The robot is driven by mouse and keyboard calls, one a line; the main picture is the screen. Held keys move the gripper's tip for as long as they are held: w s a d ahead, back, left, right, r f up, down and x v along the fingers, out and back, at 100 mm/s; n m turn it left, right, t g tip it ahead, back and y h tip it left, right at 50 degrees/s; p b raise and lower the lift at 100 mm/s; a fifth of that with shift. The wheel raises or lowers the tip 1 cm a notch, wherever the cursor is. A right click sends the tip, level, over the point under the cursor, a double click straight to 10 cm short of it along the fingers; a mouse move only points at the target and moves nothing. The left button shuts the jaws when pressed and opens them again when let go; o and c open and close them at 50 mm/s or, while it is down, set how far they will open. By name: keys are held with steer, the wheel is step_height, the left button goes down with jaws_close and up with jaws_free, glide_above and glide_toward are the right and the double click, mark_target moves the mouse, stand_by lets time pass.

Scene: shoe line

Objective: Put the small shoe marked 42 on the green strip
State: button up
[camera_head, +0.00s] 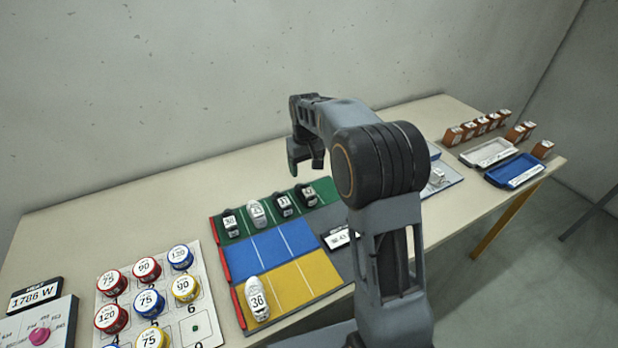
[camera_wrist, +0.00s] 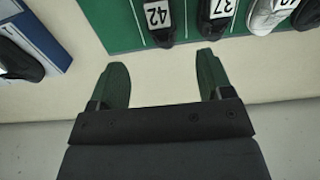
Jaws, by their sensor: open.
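The black shoe marked 42 (camera_wrist: 157,36) lies on the green strip (camera_wrist: 95,14) in the wrist view. It appears to be the rightmost dark shoe (camera_head: 306,194) on that strip in the head view. My gripper (camera_wrist: 164,66) is open, with nothing between its fingers. It hangs over bare table just behind the strip, apart from the shoe; it also shows in the head view (camera_head: 306,166). A dark shoe marked 37 (camera_wrist: 216,26) lies beside 42 on the strip, with a white line between them.
A white shoe (camera_head: 257,214) and another dark shoe (camera_head: 231,224) share the green strip. A blue strip (camera_head: 240,262) and a yellow strip (camera_head: 320,272) lie in front; a white shoe marked 36 (camera_head: 257,300) is on the yellow. The table behind the strips is clear.

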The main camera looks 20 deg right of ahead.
steer(key=s+r+m+t, duration=0.2)
steer(key=s+t, duration=0.1)
steer(key=s, duration=2.1)
steer(key=shift+s+r, duration=0.4)
